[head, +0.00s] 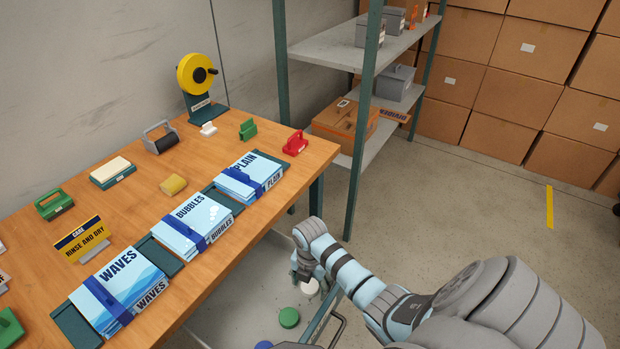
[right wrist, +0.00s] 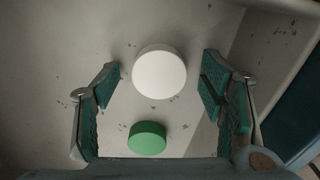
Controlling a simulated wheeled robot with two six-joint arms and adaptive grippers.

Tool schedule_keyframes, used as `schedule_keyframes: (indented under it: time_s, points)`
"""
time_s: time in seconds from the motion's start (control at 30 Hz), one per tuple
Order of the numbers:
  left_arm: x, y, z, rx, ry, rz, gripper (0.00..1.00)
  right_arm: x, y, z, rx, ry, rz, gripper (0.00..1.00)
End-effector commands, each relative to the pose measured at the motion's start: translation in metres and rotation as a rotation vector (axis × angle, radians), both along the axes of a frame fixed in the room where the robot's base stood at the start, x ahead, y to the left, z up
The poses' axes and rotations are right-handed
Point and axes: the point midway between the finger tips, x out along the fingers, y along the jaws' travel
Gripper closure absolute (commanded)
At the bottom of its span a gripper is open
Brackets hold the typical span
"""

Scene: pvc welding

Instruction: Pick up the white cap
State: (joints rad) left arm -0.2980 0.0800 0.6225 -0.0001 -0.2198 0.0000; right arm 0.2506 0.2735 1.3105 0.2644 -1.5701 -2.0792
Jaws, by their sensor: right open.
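The white cap (right wrist: 159,72) is a round disc on a grey surface, between and slightly beyond my open right fingers in the right wrist view. In the head view the white cap (head: 309,286) shows beside and partly under my right gripper (head: 303,272). My right gripper (right wrist: 160,85) is open and empty, with a clear gap on both sides of the cap. A green cap (right wrist: 147,137) lies closer to the palm in the wrist view; it also shows in the head view (head: 289,317). My left gripper is not in view.
A blue cap (head: 264,345) shows at the bottom edge of the head view. The caps lie in a grey tray-like area (head: 235,305) below the wooden table (head: 140,215). A shelf post (head: 364,120) stands behind my right arm. Boxes line the back wall.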

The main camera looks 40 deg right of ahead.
Motion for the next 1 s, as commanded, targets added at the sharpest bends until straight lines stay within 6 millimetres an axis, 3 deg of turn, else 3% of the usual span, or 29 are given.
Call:
schedule_keyframes:
  time_s: [0.07,0.27,0.67,0.87,1.0]
  points:
    - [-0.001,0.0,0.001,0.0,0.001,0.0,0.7,0.0,0.0,0.001,0.0,0.0,0.0,0.39]
    - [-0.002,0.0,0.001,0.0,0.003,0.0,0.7,0.0,0.0,0.001,0.0,0.0,0.0,0.71]
    - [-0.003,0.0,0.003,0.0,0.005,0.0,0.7,0.0,0.0,0.005,0.0,0.0,0.0,0.72]
    - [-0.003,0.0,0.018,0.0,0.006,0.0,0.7,0.001,0.0,0.038,-0.001,-0.002,0.0,0.72]
    - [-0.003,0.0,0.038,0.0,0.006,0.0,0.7,0.002,0.0,0.088,-0.002,-0.005,0.001,0.72]
